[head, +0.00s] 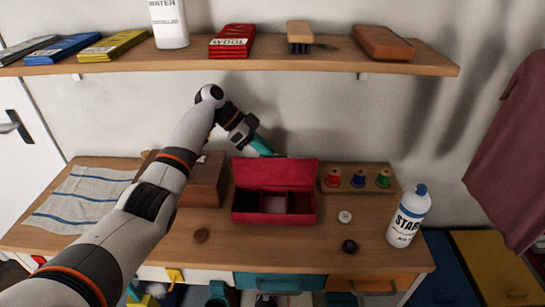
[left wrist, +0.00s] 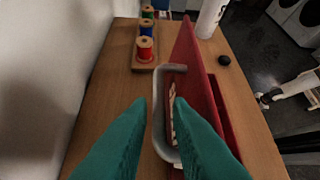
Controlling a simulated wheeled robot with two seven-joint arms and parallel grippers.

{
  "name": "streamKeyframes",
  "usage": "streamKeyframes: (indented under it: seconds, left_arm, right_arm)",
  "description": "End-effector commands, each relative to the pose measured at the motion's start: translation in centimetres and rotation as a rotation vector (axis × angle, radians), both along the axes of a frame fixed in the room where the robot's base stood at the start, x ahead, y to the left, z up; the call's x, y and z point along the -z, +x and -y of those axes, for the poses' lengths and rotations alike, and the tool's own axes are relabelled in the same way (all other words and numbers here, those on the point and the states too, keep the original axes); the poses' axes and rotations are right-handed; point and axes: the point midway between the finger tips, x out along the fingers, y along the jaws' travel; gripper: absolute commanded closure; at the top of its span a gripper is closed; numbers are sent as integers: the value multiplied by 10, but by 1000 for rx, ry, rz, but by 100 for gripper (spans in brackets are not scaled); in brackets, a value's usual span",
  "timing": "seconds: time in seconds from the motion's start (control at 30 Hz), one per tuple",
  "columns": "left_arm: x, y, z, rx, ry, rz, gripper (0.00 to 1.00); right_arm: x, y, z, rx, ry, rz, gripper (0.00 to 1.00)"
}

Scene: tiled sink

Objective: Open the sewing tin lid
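The red box, apparently the sewing tin (head: 273,218), stands on the wooden counter with its red lid (head: 275,173) raised nearly upright at the back. Its compartments show in the head view. The lid (left wrist: 199,85) also shows edge-on in the left wrist view. My left gripper (head: 268,149) is behind the lid's top edge, its fingertips partly hidden. In the left wrist view its teal fingers (left wrist: 160,102) are apart with nothing clearly held. A grey rounded rim (left wrist: 159,100) lies below them behind the lid, partly hidden. My right gripper is not in view.
A spool rack (head: 358,180) and a white bottle (head: 408,217) stand right of the box. A brown wooden box (head: 204,185) stands left. A shelf (head: 230,60) runs above.

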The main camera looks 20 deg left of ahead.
Motion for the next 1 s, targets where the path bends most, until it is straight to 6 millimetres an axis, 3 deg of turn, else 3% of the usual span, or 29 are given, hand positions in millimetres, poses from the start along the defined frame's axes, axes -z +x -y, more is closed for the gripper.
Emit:
streamKeyframes:
  seconds: [0.2,0.4,1.0]
  left_arm:
    - [-33,-5,-35,-2,0,2,82]
    - [-54,-9,-54,0,0,-1,82]
    - [-60,-11,-60,1,-1,-2,82]
  right_arm:
    - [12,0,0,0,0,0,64]
    - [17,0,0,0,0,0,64]
    - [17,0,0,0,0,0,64]
